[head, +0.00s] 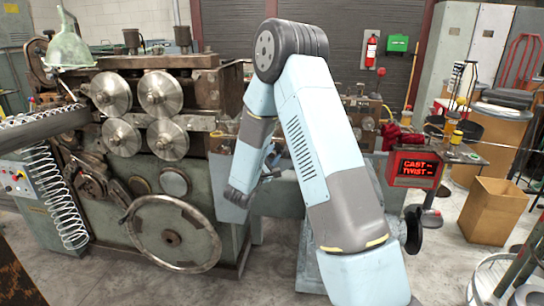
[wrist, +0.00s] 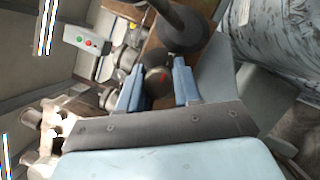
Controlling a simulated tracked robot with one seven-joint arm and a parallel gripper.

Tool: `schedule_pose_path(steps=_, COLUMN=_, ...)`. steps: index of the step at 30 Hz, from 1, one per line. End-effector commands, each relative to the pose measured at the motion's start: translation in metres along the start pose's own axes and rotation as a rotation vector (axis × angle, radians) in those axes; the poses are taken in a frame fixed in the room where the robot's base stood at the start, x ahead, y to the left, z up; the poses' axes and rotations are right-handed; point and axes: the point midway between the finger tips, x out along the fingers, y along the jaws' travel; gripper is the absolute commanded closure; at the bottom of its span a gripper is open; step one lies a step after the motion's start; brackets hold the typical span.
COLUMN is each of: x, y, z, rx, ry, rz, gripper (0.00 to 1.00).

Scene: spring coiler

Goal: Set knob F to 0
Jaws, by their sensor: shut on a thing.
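The fingers are shut on this knob. No letter or scale can be read, so I cannot tell whether it is knob F or what value it points to. In the head view my arm reaches down beside the coiler machine (head: 165,105), and the knob does not show there.
A dark disc on a rod (wrist: 182,30) stands close beyond the fingers in the wrist view. A grey box with green and red buttons (wrist: 87,39) is at upper left. In the head view a large handwheel (head: 172,238) and a red display box (head: 415,168) flank my arm.

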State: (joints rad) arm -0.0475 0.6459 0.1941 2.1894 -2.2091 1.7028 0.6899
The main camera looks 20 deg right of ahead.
Motion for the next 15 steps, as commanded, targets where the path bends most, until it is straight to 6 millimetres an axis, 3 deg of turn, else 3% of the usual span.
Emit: schedule_pose_path(steps=15, x=-0.0009, y=-0.0020, z=-0.0007, rx=-0.058, ry=0.003, rz=0.020, gripper=0.97)
